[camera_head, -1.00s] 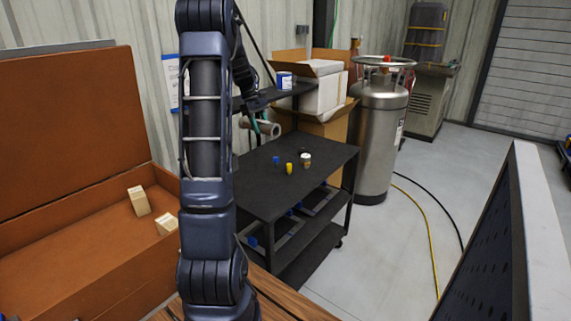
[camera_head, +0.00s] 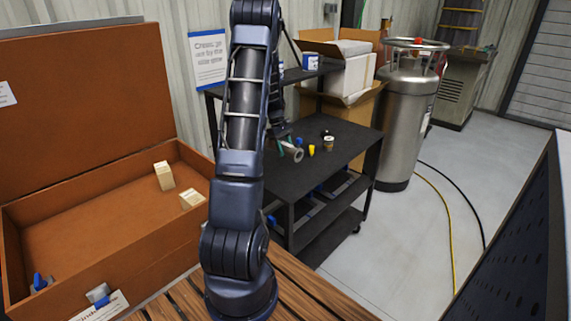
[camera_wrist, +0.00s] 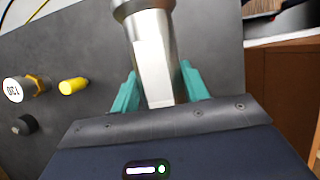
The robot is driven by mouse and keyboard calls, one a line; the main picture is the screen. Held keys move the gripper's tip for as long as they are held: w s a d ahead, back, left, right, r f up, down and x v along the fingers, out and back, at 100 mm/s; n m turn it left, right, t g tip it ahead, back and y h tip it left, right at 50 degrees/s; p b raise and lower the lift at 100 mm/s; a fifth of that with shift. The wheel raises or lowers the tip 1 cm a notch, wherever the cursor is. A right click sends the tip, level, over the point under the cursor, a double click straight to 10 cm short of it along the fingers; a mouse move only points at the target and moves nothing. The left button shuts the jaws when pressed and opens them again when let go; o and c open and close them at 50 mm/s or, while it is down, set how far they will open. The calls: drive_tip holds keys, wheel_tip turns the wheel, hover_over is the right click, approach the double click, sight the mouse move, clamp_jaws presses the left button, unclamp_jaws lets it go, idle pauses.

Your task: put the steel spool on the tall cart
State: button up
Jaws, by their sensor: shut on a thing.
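The steel spool (camera_head: 293,152) is a grey metal cylinder with a wider flange at its end. My gripper (camera_head: 291,143) is shut on it, with teal fingers on both sides. In the wrist view the spool (camera_wrist: 152,45) runs forward from between the fingers (camera_wrist: 160,86), its flange at the top edge. The black cart (camera_head: 310,185), with a flat top and a raised rear shelf, is under it. The spool is at or just above the cart's top; I cannot tell whether it touches.
A brown open case (camera_head: 100,232) with wooden blocks is at left. A steel tank (camera_head: 403,125) stands right of the cart.

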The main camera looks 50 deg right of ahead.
drive_tip(key=shift+f, duration=3.95)
drive_tip(key=shift+f, duration=0.1)
drive_tip(key=o, duration=1.3)
drive_tip(key=v, duration=0.7)
drive_tip(key=shift+w+r, duration=0.1)
drive_tip(key=shift+r, duration=0.25)
